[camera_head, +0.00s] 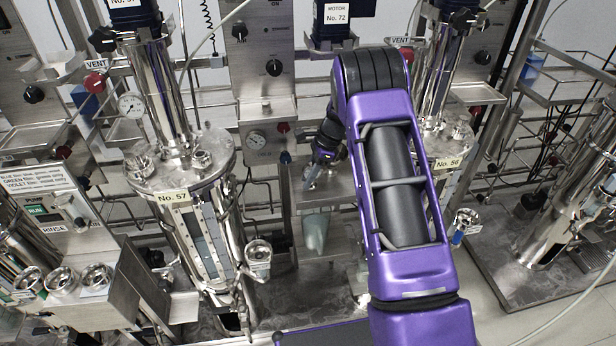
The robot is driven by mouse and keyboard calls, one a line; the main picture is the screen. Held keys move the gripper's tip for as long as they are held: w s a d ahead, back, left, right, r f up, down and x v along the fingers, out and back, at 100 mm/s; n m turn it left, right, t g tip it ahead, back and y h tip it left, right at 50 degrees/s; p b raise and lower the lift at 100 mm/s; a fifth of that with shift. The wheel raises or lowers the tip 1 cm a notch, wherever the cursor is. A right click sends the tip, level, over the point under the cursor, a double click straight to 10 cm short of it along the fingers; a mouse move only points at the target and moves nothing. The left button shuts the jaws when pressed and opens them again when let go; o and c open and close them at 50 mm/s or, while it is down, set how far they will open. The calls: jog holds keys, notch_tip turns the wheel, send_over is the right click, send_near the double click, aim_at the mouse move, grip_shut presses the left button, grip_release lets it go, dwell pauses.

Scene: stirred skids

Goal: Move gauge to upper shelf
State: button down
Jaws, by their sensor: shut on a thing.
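My gripper (314,176) is small in the view, left of my purple arm, pointing down over a steel shelf (335,192) between No. 57 and No. 58. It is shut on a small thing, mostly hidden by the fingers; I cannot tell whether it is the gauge. Another dial gauge (131,105) is beside the No. 57 column. A pale green translucent vessel (315,232) shows below the shelf. My arm hides the shelf's right part.
The steel vessel No. 57 (185,185) stands close on the left, and the vessel labelled No. 58 (447,163) is behind my arm on the right. Steel cups (62,281) sit on the rinse unit at the lower left. Pipes and valves crowd the back.

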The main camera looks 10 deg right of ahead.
jog(key=shift+f+b, duration=0.35)
jog(key=shift+f, duration=0.35)
jog(key=c, duration=0.6)
grip_release()
jog(key=shift+o, duration=0.2)
jog(key=p+v, duration=0.4)
jog(key=v, duration=0.3)
